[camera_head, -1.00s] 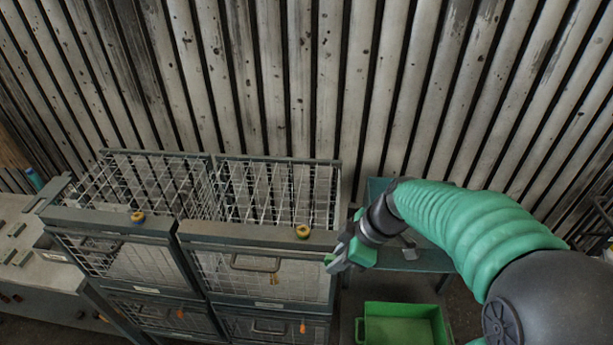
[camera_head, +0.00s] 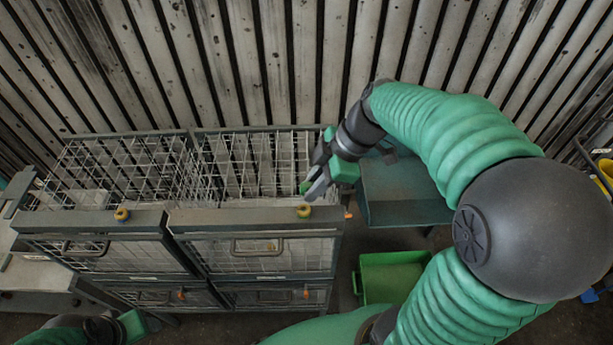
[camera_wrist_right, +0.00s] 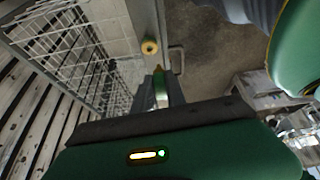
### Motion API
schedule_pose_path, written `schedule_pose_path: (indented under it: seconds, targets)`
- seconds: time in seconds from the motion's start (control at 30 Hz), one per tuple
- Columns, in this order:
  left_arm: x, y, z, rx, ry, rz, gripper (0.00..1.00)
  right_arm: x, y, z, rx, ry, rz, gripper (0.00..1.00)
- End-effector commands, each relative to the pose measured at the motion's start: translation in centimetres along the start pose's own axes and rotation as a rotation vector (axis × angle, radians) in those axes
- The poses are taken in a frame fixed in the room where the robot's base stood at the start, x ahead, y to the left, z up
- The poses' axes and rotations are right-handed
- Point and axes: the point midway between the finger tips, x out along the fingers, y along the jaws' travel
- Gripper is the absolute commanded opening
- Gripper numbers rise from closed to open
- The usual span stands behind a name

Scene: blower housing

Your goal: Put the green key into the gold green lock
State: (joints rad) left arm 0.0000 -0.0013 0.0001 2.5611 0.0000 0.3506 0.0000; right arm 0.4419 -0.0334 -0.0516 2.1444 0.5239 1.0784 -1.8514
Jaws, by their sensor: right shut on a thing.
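A small round gold lock with some green (camera_head: 303,210) sits on the top front rail of the right wire cage. It shows in the right wrist view as a gold ring with a dark centre (camera_wrist_right: 150,47). My right gripper (camera_head: 314,186) is just above and behind this lock, shut on the key. In the right wrist view the key (camera_wrist_right: 158,88) has an orange tip and a green part between the fingers; its tip is short of the lock. A similar gold lock (camera_head: 121,214) is on the left cage. My left gripper (camera_head: 133,325) is low at the left, its fingers unclear.
The wire cages (camera_head: 255,246) have metal rails and handles. A blue-grey table (camera_head: 405,195) stands right of them, with a green bin (camera_head: 390,278) on the floor in front. A grey bench (camera_head: 30,270) is at the far left.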

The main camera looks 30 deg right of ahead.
Motion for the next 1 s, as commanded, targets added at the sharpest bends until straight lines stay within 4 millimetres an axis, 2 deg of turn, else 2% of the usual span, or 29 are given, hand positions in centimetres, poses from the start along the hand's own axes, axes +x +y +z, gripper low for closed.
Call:
schedule_pose_path:
  seconds: [0.03,0.2,1.0]
  targets:
    - [0.5,0.0,0.1,0.0,0.0,0.0,0.56,0.8,0.2,0.2,0.0,-0.001,-0.004,0.0]
    - [1.3,0.0,0.3,0.0,0.0,0.0,0.56,2.1,0.5,0.6,0.001,-0.002,-0.006,0.0]
    - [4.9,0.0,1.1,0.0,0.0,0.0,0.56,6.7,0.2,3.0,0.0,-0.002,-0.005,0.0]
